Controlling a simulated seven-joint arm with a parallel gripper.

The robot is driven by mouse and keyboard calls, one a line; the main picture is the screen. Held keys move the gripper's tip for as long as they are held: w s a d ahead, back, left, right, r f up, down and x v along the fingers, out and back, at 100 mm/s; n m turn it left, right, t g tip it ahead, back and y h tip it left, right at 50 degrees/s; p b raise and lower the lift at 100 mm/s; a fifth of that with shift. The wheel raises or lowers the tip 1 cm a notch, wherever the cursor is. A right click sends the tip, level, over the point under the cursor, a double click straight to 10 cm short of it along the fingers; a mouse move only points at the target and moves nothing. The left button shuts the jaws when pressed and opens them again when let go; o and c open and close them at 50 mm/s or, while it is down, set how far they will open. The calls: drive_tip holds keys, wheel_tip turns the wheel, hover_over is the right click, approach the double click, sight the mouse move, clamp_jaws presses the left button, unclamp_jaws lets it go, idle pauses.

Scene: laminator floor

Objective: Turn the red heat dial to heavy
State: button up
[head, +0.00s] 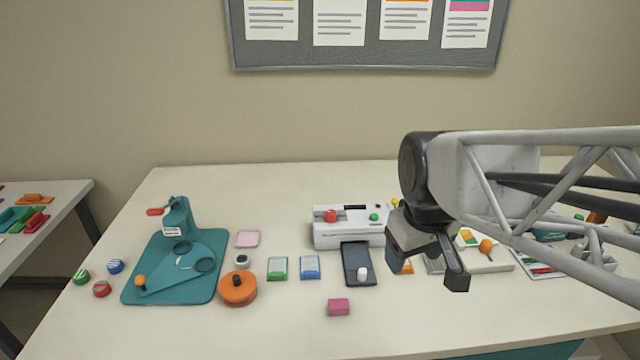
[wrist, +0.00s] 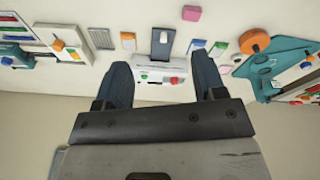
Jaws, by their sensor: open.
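A white box-shaped machine (head: 340,236) stands near the middle of the table. A round red dial (head: 331,216) sits on it at the left, with a green knob (head: 374,217) to its right. No dial markings, including any for heavy, can be read. My gripper (head: 425,268) is open and empty, in the air to the right of the machine in the head view. In the wrist view the machine (wrist: 160,66) appears between my open fingers (wrist: 160,62), some distance off, with the red dial (wrist: 174,80) near its lower edge. Nothing touches the dial.
A dark tray (head: 356,252) with a white knob extends from the machine's front. A pink block (head: 339,307), an orange round knob (head: 238,288) and a teal press (head: 205,250) lie left and front. A white panel (head: 485,266) is to the right. The front table edge is clear.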

drive_tip(key=w+a+n, duration=0.2)
drive_tip(key=w+n, duration=0.3)
drive_tip(key=w, duration=0.5)
drive_tip(key=n+g, duration=0.2)
drive_tip(key=n, duration=1.2)
hover_over(331, 212)
drive_tip(key=f, duration=1.1)
drive_tip(key=shift+s+d+f, duration=0.1)
drive_tip(key=shift+s+f, duration=0.15)
drive_tip(key=shift+w+f, duration=0.25)
drive_tip(key=shift+f, duration=3.9)
drive_tip(key=c, duration=0.9)
